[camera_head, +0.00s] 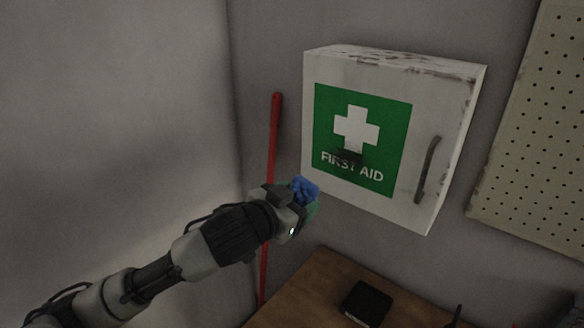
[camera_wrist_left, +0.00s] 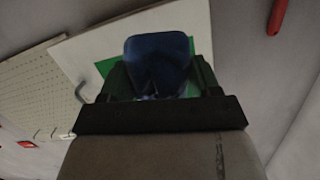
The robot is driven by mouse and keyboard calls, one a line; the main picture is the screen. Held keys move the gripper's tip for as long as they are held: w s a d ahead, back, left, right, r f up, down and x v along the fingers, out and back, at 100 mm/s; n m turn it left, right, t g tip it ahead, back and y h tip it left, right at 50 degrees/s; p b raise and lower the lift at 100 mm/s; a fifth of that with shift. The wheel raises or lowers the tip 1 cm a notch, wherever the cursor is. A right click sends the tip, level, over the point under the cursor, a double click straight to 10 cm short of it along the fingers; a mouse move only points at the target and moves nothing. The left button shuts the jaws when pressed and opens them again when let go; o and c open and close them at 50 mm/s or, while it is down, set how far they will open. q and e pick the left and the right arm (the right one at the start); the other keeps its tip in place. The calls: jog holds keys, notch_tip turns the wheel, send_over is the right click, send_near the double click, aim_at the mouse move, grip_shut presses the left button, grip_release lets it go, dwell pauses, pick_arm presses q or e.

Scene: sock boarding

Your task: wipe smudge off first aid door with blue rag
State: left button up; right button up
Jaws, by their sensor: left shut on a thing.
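A white first aid cabinet (camera_head: 400,205) with a green panel and white cross hangs on the wall. Its door is shut, with a dark handle (camera_head: 427,170) at the right. A dark smudge (camera_head: 348,157) lies on the green panel, below the cross and over the lettering. My left gripper (camera_head: 302,198) is shut on a crumpled blue rag (camera_head: 306,188), left of and below the panel. In the left wrist view the rag (camera_wrist_left: 158,62) sits between the fingers and hides part of the door. Whether it touches the door cannot be told. My right gripper is not in view.
A red pole (camera_head: 272,140) stands against the wall left of the cabinet. A wooden table (camera_head: 318,275) below holds a black box (camera_head: 368,303). A pegboard (camera_head: 535,130) hangs at the right.

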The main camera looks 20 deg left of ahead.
aim_at(293, 177)
pick_arm(q)
jog(key=r, duration=0.1)
jog(key=w+r+t, duration=0.1)
jog(key=r, duration=0.1)
jog(key=w+r+t, duration=0.1)
jog(key=shift+a+r+h, duration=0.25)
jog(key=shift+a+h, duration=0.15)
jog(key=x, duration=0.4)
jog(key=shift+w+d+f, duration=0.1)
jog(key=shift+w+d, duration=0.15)
jog(key=shift+w, duration=0.4)
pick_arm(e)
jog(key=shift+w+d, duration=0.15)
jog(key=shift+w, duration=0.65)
pick_arm(q)
jog(key=shift+x, duration=1)
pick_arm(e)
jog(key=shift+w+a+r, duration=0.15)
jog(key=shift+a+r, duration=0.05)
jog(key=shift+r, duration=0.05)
pick_arm(q)
jog(key=shift+s, duration=0.1)
